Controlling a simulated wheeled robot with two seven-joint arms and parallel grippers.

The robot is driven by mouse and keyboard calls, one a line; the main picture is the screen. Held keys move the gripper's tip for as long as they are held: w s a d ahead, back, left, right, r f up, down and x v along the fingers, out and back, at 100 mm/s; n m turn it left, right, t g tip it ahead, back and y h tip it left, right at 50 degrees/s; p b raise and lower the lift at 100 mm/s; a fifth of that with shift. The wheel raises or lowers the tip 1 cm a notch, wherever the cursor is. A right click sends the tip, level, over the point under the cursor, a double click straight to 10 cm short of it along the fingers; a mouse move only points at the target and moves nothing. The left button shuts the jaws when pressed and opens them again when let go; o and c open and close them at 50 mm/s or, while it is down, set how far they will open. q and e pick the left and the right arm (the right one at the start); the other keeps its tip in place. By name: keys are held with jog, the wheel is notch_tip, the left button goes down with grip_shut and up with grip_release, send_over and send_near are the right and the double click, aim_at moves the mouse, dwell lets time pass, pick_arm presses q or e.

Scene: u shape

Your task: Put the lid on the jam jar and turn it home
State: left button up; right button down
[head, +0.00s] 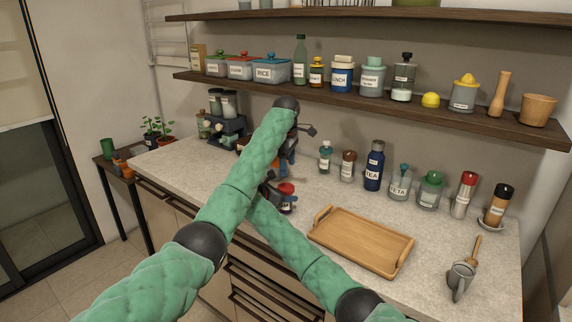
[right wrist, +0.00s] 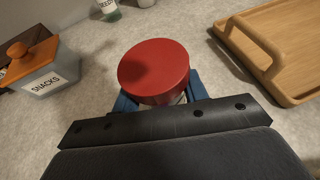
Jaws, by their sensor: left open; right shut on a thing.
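The red lid (head: 286,188) sits on top of the jam jar (head: 288,207), near the front edge of the counter. In the right wrist view the lid (right wrist: 153,68) is a wide red disc that hides most of the jar. I cannot tell how far it is screwed down. My right gripper (head: 278,203) is shut on the jam jar, its blue fingers on the jar's sides below the lid. My left gripper (head: 289,172) is open and empty, just above and behind the lid, apart from it.
A wooden tray (head: 345,244) lies to the right of the jar. An orange-lidded SNACKS box (right wrist: 42,75) is to the left in the right wrist view. Several bottles and jars, including a blue TEA bottle (head: 374,168), line the back. A shelf (head: 420,108) runs above.

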aim_at(286, 186)
pick_arm(q)
jog(key=n, duration=0.4)
jog(key=shift+a, duration=0.25)
jog(key=n, duration=0.5)
jog(key=shift+s+n, duration=0.1)
jog(key=shift+n, duration=0.3)
jog(key=shift+f, duration=0.1)
jog(key=shift+d+f, duration=0.1)
jog(key=shift+f, duration=3.85)
jog(key=c, duration=1)
jog(key=o, duration=1.1)
